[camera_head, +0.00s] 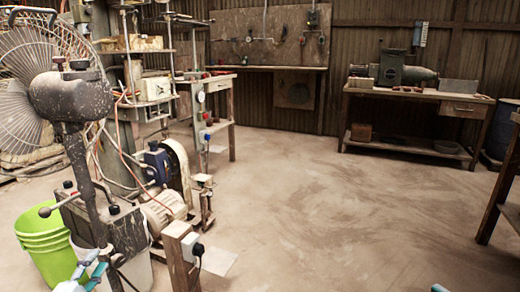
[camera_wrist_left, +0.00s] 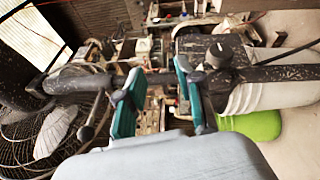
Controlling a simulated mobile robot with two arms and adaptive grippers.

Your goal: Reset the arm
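My left gripper (camera_head: 88,272) shows at the lower left of the head view, in front of the fan's post and near the green bucket. In the left wrist view its two teal fingers (camera_wrist_left: 160,98) stand apart, with background clutter visible between them. I see nothing clearly held. The fan's dark post (camera_wrist_left: 75,84) runs behind the fingers there; I cannot tell whether they touch it. A small blue tip (camera_head: 438,288) at the bottom edge of the head view seems to be part of my right gripper; the rest is out of frame.
The fan (camera_head: 70,95) stands close at the left. A green bucket (camera_head: 42,240) and a white bucket (camera_head: 136,270) are below it. A motor (camera_head: 163,210) and posts stand right of these. A workbench (camera_head: 415,95) is at the back right. The middle floor (camera_head: 310,200) is clear.

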